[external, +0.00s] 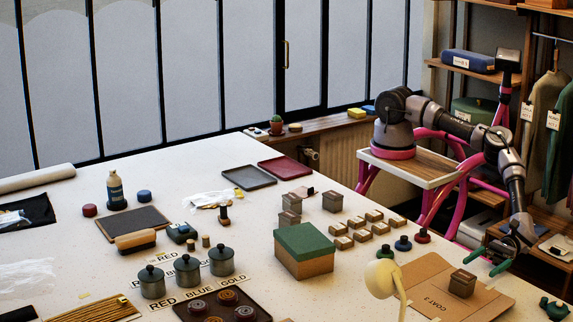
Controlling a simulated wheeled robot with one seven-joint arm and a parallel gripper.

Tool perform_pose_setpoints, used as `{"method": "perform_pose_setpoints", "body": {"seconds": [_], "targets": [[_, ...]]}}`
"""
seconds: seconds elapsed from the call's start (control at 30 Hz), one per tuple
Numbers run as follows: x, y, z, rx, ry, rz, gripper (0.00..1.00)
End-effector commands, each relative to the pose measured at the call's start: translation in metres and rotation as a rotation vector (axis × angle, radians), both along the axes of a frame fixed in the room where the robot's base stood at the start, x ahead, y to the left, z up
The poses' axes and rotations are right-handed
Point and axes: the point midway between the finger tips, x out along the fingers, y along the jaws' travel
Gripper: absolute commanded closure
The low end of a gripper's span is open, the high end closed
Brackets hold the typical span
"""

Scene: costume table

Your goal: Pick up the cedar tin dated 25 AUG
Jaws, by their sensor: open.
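My gripper (489,261) is at the right side of the table, with its green fingertips spread apart and nothing visible between them. A small brown box-shaped tin (462,284) sits on the cardboard folder marked COAT 3 (430,307), below and left of the fingertips. Several smaller tan boxes with pale labels (361,235) lie in rows nearby. No date is readable on any of them, so I cannot tell which is 25 AUG.
A green-lidded box (304,251) stands left of the folder. A cream lamp (382,277) rises at the front and hides part of the folder's left side. A green object (553,308) lies at the right edge.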

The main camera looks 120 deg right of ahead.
Motion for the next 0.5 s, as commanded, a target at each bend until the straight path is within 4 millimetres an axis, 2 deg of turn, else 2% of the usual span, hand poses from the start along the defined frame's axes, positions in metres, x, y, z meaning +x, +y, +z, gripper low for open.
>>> {"method": "perform_pose_setpoints", "body": {"seconds": [0.1, 0.37, 0.5], "targets": [[0.021, 0.0, 0.0, 0.0, -0.001, -0.002, 0.0], [0.043, 0.0, -0.002, 0.001, 0.0, -0.002, 0.0], [0.065, -0.002, -0.005, 0.0, 0.0, -0.003, 0.0]]}}
